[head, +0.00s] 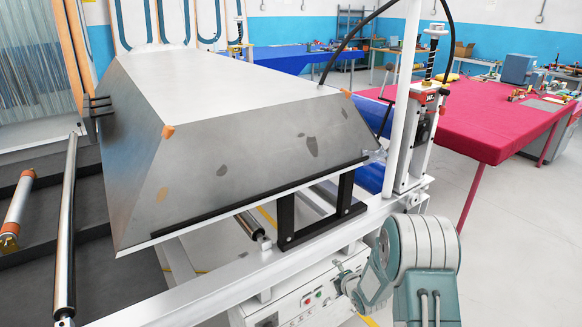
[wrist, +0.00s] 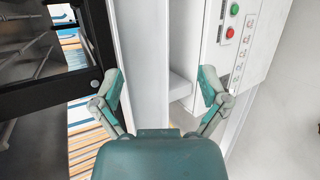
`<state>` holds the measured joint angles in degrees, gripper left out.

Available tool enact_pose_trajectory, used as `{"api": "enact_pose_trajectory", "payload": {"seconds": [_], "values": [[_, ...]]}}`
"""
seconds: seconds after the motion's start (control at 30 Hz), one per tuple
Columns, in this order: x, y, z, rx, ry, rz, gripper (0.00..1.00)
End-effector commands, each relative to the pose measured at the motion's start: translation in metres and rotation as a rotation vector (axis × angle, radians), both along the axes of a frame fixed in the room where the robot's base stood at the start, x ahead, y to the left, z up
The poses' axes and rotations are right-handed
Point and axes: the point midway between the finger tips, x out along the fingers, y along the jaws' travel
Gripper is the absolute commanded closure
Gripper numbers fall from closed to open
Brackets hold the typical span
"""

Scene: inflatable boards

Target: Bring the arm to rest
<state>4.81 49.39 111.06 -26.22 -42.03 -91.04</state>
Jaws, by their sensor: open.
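My gripper (wrist: 161,74) is open in the wrist view, its two teal and grey fingers spread wide apart. Nothing is between them; behind the gap are a pale machine rail and a white panel. In the head view, my teal and grey arm is at the bottom right, folded close in front of the machine's white frame.
A large grey metal hood (head: 250,140) stands on a white frame rail (head: 215,290). A white control box (head: 310,300) with buttons (wrist: 235,9) is close to the arm. A red-covered table (head: 490,115) stands behind right. Floor at the right is clear.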

Motion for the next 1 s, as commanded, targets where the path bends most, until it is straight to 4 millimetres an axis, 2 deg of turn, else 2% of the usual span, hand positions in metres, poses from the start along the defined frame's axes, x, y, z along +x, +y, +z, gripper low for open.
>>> {"api": "enact_pose_trajectory", "payload": {"seconds": [0.03, 0.1, 0.27, 0.47, 0.7, 0.87, 1.0], "values": [[0.0, -0.003, 0.024, 0.025, 0.016, -0.043, 0.06], [-0.003, -0.007, 0.049, 0.067, 0.052, -0.11, 0.06], [-0.019, -0.016, 0.105, 0.173, 0.125, -0.268, 0.06], [-0.054, -0.024, 0.168, 0.322, 0.206, -0.472, 0.06], [-0.114, -0.029, 0.232, 0.523, 0.29, -0.719, 0.06], [-0.162, -0.028, 0.264, 0.664, 0.344, -0.884, 0.06], [-0.209, -0.026, 0.286, 0.791, 0.391, -1.023, 0.06]]}}
